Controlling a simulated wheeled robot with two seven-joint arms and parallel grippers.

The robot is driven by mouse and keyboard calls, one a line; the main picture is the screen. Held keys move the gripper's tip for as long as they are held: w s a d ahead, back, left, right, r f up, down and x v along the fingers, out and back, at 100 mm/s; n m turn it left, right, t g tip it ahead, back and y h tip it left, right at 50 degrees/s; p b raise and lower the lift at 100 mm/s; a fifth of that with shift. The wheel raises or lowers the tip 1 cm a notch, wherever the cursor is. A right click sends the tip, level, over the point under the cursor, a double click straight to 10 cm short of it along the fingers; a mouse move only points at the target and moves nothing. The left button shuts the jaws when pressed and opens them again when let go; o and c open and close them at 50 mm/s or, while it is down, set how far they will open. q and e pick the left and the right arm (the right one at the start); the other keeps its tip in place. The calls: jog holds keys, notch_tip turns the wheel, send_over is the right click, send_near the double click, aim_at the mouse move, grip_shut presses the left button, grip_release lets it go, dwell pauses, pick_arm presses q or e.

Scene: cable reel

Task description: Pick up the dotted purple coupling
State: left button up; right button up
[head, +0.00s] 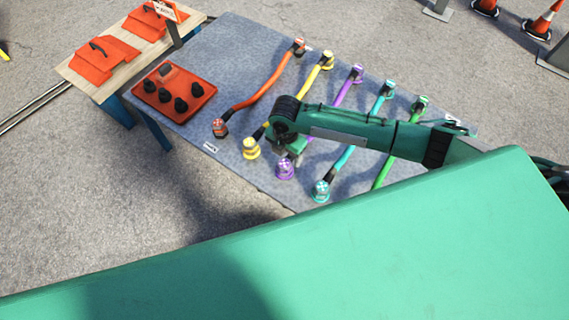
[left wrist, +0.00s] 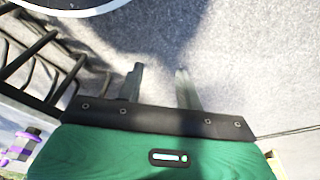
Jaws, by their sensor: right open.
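A purple cable lies across the grey table (head: 225,55), with a purple coupling (head: 285,169) at its near end and another purple coupling (head: 357,72) at its far end. Both carry pale marks on top; I cannot tell which is dotted. My right gripper (head: 291,160) points down just above the near purple coupling, partly hidden by its own arm. It is open, and I see nothing held. My left gripper (left wrist: 160,70) is open and empty over grey ground.
Orange, yellow, teal and green cables (head: 268,92) (head: 301,90) (head: 366,124) (head: 403,150) lie alongside, with couplings at their ends. A red tray (head: 190,108) with black parts is at left. A wooden table (head: 85,72) holds red cases. Traffic cones (head: 540,22) stand far right.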

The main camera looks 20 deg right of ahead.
aim_at(285, 163)
jog(key=shift+w+f, duration=0.1)
jog(key=shift+f, duration=0.85)
notch_tip(285, 163, down, 4)
jog(key=shift+a+f+b, duration=0.1)
jog(key=shift+b, duration=0.2)
jog(key=shift+f, duration=0.55)
pick_arm(q)
jog(key=shift+w+r, duration=0.2)
jog(key=shift+r, duration=0.6)
pick_arm(e)
jog(key=c, duration=1.2)
